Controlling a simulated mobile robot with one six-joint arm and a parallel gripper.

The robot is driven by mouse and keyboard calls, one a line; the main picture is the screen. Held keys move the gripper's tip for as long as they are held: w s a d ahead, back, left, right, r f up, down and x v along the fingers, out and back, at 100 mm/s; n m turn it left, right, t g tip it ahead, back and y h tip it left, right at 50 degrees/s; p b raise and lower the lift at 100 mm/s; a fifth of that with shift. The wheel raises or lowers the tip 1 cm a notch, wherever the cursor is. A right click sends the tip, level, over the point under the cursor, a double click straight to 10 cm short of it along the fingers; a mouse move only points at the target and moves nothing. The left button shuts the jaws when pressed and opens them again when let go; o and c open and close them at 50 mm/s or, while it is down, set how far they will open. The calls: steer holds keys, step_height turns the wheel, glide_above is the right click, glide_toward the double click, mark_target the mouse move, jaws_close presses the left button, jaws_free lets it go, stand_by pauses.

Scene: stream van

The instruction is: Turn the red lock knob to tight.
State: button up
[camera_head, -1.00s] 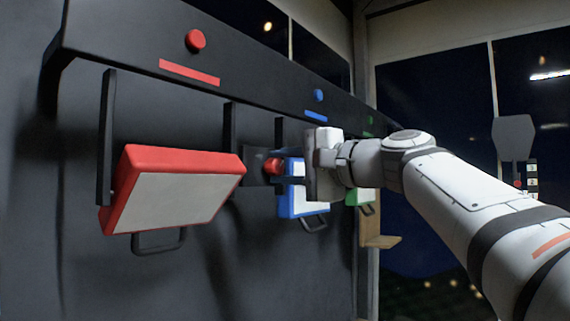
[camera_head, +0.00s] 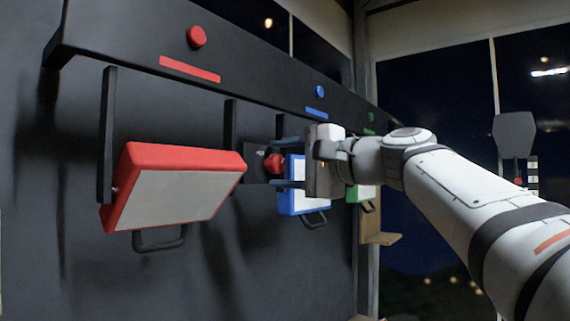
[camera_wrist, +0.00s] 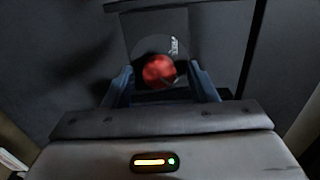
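The red lock knob (camera_head: 273,164) sits on a dark plate (camera_head: 256,166) on the black wall panel, right of the red case. In the wrist view the knob (camera_wrist: 160,71) shows as a round red cap, with small white marks on the plate above right of it, too small to read. My gripper (camera_head: 284,163) is open, with one blue-grey finger above the knob and one below it. In the wrist view the fingers (camera_wrist: 163,86) stand left and right of the knob, with gaps on both sides. I cannot read the knob's setting.
The red case (camera_head: 180,190) with a grey face hangs tilted at left. A blue case (camera_head: 297,202) hangs behind my gripper, and a green one (camera_head: 366,193) further right. Above them a black rail (camera_head: 260,85) carries red, blue and green round buttons. A wooden ledge (camera_head: 380,239) juts out below.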

steer(key=shift+d+f, duration=0.1)
steer(key=shift+s+d, duration=0.15)
steer(key=shift+d, duration=0.05)
steer(key=b+v, duration=0.2)
steer(key=v, duration=0.5)
steer(key=shift+s, duration=0.15)
step_height(320, 180, down, 24)
steer(key=g+h, duration=0.3)
steer(key=h, duration=0.4)
steer(key=s+d+f+n+g+h, duration=0.1)
steer(key=s+d+f+n+h, duration=0.1)
steer(key=s+f, duration=0.3)
steer(key=s+d+f+n+g+h, duration=0.2)
steer(key=s+f, duration=0.3)
steer(key=f, duration=0.9)
steer(key=s+d+f+n+g+h, duration=0.1)
steer(key=s+d+f+n+h, duration=0.2)
steer(key=f, duration=0.6)
steer(key=shift+s+d+f+n+g, duration=0.15)
steer(key=shift+s+d+n+g, duration=0.3)
steer(key=shift+s, duration=0.55)
steer(key=shift+d, duration=0.1)
